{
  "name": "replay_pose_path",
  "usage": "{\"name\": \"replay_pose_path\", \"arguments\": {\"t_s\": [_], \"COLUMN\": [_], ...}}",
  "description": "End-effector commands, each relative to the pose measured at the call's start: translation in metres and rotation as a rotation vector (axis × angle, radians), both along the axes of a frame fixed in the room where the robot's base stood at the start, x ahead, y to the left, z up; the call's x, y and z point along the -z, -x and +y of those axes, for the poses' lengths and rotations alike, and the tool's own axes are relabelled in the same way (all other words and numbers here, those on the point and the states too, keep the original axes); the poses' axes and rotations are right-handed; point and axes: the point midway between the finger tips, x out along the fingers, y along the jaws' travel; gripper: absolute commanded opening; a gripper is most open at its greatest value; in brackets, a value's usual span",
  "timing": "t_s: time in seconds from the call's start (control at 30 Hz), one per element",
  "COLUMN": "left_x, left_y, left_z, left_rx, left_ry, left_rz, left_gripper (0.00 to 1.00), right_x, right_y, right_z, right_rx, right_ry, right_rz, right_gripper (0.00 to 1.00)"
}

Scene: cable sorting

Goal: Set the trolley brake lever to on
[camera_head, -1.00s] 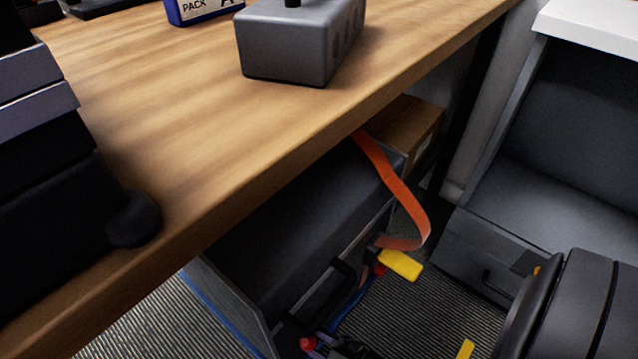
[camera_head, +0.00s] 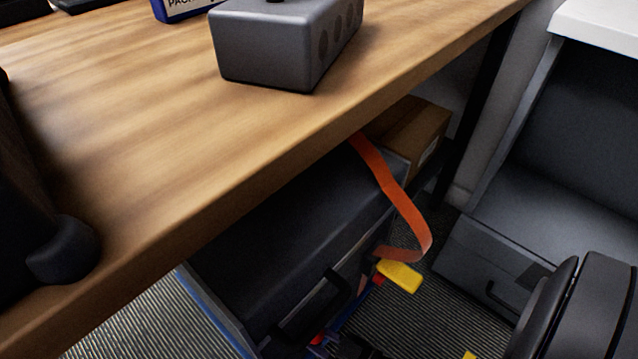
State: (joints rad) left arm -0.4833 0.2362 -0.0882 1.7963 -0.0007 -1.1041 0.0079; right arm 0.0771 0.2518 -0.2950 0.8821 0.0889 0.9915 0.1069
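A dark grey case-like body (camera_head: 300,225) with a black handle (camera_head: 312,308) and a blue lower edge stands under the table; I cannot tell whether it is the trolley. A yellow piece (camera_head: 399,276) with a red end is beside it, below an orange strap (camera_head: 385,175). I cannot tell whether this piece is the brake lever or how it is set. Small red, blue and black parts show at the bottom edge, partly cut off. Dark parts of my arms show at the far left and lower right. Neither gripper's fingertips can be made out.
The wooden table (camera_head: 130,150) covers the upper left and overhangs the dark case. A grey box (camera_head: 285,45) stands on it. A cardboard box (camera_head: 408,135) sits under its far side. A grey cabinet with a white top (camera_head: 590,25) is at right. Striped floor shows between.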

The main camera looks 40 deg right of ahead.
Motion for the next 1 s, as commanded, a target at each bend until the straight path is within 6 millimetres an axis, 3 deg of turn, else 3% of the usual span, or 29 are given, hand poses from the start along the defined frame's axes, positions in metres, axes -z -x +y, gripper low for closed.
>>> {"name": "replay_pose_path", "arguments": {"t_s": [0.33, 0.37, 0.53, 0.83, 1.0], "left_x": [-0.001, -0.001, 0.000, -0.001, 0.010], "left_y": [-0.003, -0.004, -0.005, -0.007, 0.010], "left_z": [0.000, 0.001, 0.001, 0.000, 0.002], "left_rx": [0.000, 0.000, 0.001, 0.001, 0.000], "left_ry": [-0.001, -0.001, 0.000, 0.000, 0.002], "left_rz": [-0.009, -0.009, -0.013, -0.018, 0.000], "left_gripper": [0.00, 0.00, 0.00, 0.00, 0.00], "right_x": [-0.005, -0.005, -0.004, -0.002, -0.005], "right_y": [-0.003, -0.004, -0.003, 0.002, 0.039], "right_z": [-0.001, -0.001, -0.001, -0.002, -0.012], "right_rx": [0.003, 0.003, 0.003, 0.002, 0.003], "right_ry": [-0.006, -0.006, -0.005, -0.002, -0.002], "right_rz": [-0.017, -0.018, -0.013, -0.006, -0.005], "right_gripper": [0.00, 0.36, 0.69, 0.69, 0.69]}}
